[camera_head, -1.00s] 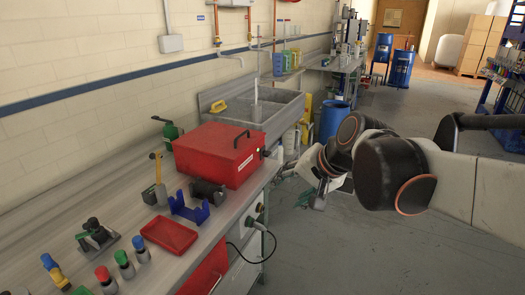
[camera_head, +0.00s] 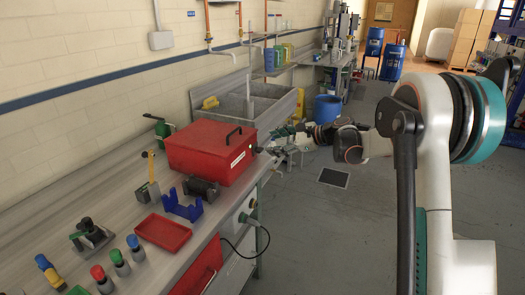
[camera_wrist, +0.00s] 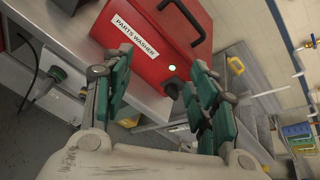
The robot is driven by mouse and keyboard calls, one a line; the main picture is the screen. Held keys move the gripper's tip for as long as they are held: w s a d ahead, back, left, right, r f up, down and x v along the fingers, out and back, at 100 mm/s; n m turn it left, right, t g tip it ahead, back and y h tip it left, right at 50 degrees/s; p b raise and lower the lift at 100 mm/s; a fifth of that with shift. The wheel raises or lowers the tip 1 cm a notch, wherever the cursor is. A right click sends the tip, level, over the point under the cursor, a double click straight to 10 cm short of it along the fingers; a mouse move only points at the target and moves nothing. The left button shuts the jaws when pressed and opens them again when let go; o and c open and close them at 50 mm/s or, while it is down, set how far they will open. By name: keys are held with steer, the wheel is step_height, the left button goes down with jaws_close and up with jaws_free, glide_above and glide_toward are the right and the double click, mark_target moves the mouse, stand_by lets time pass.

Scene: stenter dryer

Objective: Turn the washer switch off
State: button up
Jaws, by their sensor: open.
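The red parts washer (camera_head: 208,152) stands on the bench with its lid shut and a black handle on top. In the wrist view its labelled front (camera_wrist: 140,38) carries a lit yellow-green lamp (camera_wrist: 172,68). A dark round switch (camera_wrist: 172,90) sits just below the lamp. Its setting is too small to read. My gripper (camera_wrist: 158,72) is open and empty, with green-padded fingers on both sides of the lamp and switch in that picture.
A grey sink (camera_head: 262,103) is behind the washer. A socket with a cable (camera_head: 249,220) is on the bench front.

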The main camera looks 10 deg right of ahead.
steer(key=w+d+f+m+t+y, duration=0.1)
steer(key=w+d+f+m+y, duration=0.15)
steer(key=w+d+f, duration=0.2)
steer(key=m+t+y, duration=0.1)
steer(key=m, duration=0.3)
glide_toward(262, 150)
steer(key=b+x, duration=0.3)
steer(key=x, duration=0.5)
steer(key=shift+w+a+f+b, duration=0.1)
steer(key=shift+w+f+b, duration=0.1)
steer(key=shift+b, duration=0.1)
steer(key=shift+w+a+r, duration=0.1)
steer(key=shift+w+a, duration=0.2)
steer(key=shift+a, duration=0.15)
steer(key=c, duration=1.1)
